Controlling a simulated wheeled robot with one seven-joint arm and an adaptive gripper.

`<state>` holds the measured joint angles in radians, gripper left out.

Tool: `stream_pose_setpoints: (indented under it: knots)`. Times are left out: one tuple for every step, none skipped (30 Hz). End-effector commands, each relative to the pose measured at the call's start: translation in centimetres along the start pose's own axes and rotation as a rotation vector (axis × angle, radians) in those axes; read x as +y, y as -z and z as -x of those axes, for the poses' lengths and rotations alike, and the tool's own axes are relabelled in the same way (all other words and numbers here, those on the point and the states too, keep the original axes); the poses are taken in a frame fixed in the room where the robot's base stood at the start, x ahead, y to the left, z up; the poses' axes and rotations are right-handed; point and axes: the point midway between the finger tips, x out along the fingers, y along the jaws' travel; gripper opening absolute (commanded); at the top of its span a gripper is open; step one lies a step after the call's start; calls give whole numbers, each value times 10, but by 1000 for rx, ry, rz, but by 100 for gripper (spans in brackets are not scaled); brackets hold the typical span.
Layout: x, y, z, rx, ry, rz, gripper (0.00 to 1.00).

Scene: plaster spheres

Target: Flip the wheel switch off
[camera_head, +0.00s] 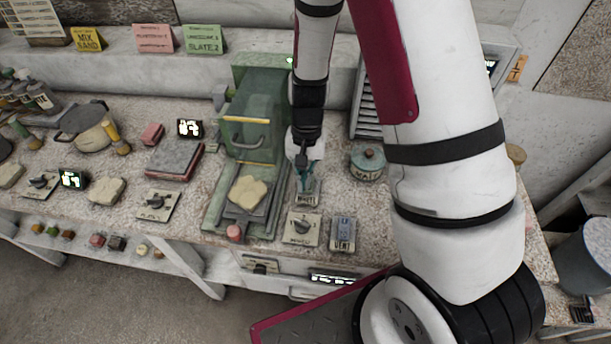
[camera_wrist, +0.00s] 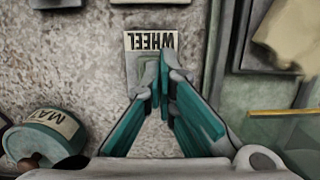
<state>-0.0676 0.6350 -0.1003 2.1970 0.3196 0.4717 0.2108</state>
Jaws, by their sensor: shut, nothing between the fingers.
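The wheel switch (camera_head: 307,199) is a small pale plate on the speckled counter, just right of the green machine. In the wrist view its plate (camera_wrist: 136,72) carries the label WHEEL, upside down. My gripper (camera_head: 303,184) points down over this plate, with its teal fingers closed together and empty. In the wrist view the fingertips of my gripper (camera_wrist: 164,65) lie over the plate just below the label. They hide the switch's lever, so I cannot tell its position or whether the fingers touch it.
A dial plate (camera_head: 303,230) and a VENT switch (camera_head: 343,234) sit nearer the counter's front edge. A lidded teal jar (camera_head: 368,164) stands close on the right. The green machine (camera_head: 262,110) stands on the left, with a pale lump (camera_head: 249,191) in front of it.

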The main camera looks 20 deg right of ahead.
Motion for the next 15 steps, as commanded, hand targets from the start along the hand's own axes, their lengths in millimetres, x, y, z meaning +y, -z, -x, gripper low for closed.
stream_pose_setpoints:
  knots:
    - [1, -9, -10, -26, -11, 4, 0]
    - [1, -9, -10, -26, -11, 5, 0]
    - [1, -9, -10, -26, -11, 5, 0]
    - [1, -9, -10, -26, -11, 5, 0]
    - [0, -9, -10, -27, -11, 5, 0]
    - [1, -10, -10, -26, -10, 5, 0]
    - [0, -10, -10, -26, -10, 5, 0]
    - [0, -10, -10, -26, -10, 6, 0]
    - [1, -12, -11, -28, -11, 6, 0]
    - [0, -11, -11, -27, -11, 6, 0]
    - [1, -12, -12, -27, -11, 6, 0]
    - [1, -14, -13, -29, -11, 6, 0]
    - [1, -16, -14, -29, -11, 6, 0]
    - [1, -14, -14, -27, -11, 6, 0]
    - [1, -14, -14, -27, -11, 6, 0]
